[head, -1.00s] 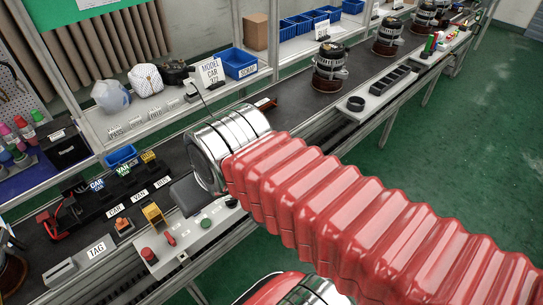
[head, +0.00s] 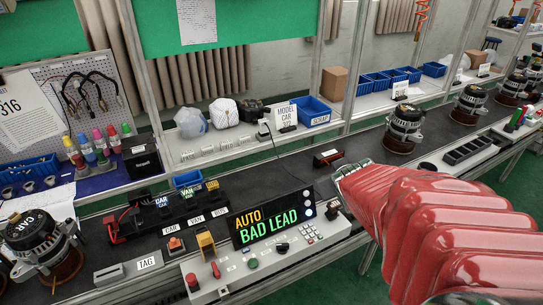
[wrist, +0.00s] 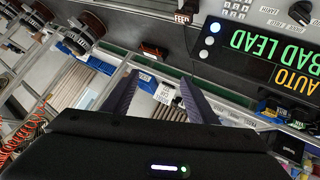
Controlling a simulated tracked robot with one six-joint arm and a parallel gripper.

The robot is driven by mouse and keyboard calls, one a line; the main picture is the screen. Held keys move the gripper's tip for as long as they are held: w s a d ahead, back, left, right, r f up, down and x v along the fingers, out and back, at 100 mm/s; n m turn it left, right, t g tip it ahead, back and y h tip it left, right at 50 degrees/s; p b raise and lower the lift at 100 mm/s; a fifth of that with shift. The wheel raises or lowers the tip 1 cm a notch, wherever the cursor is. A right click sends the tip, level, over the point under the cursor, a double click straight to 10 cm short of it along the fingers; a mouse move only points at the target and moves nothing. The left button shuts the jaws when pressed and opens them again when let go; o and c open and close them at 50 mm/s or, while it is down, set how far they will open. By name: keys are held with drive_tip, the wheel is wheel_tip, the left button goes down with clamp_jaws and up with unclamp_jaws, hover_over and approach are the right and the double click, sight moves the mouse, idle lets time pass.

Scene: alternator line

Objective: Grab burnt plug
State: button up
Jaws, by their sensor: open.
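A small pale plug (head: 264,129) on a dark cord sits at the front edge of the shelf, left of the MODEL CAR card (head: 292,116). Its cord runs down toward the belt. I cannot tell whether it is burnt. My gripper is open and empty in the wrist view (wrist: 159,78), with two dark fingers apart. The card (wrist: 165,93) shows beyond and between them, some way off; I cannot make out the plug there. In the head view my red arm hides most of the gripper. The display (head: 272,222) reads AUTO, BAD LEAD.
A control box (head: 245,268) with buttons stands below the display. Blue bins (head: 312,110) and bags line the shelf. A dark red block (head: 328,157) lies on the belt (head: 360,145). Alternators (head: 404,128) stand farther right. A shelf post (head: 325,60) rises behind the card.

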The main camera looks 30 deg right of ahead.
drive_tip(key=d+f+t, duration=0.1)
drive_tip(key=d+f, duration=0.3)
drive_tip(key=d, duration=0.1)
drive_tip(key=n+t+y, duration=0.1)
drive_tip(key=t+y, duration=0.2)
drive_tip(key=y, duration=0.3)
approach(336, 207)
drive_tip(key=s, duration=0.2)
drive_tip(key=shift+d+r, duration=0.1)
drive_tip(key=shift+r, duration=0.3)
drive_tip(key=shift+w, duration=0.1)
drive_tip(key=x, duration=0.8)
drive_tip(key=shift+w, duration=0.1)
drive_tip(key=shift+w+f, duration=0.1)
drive_tip(key=shift+f, duration=0.05)
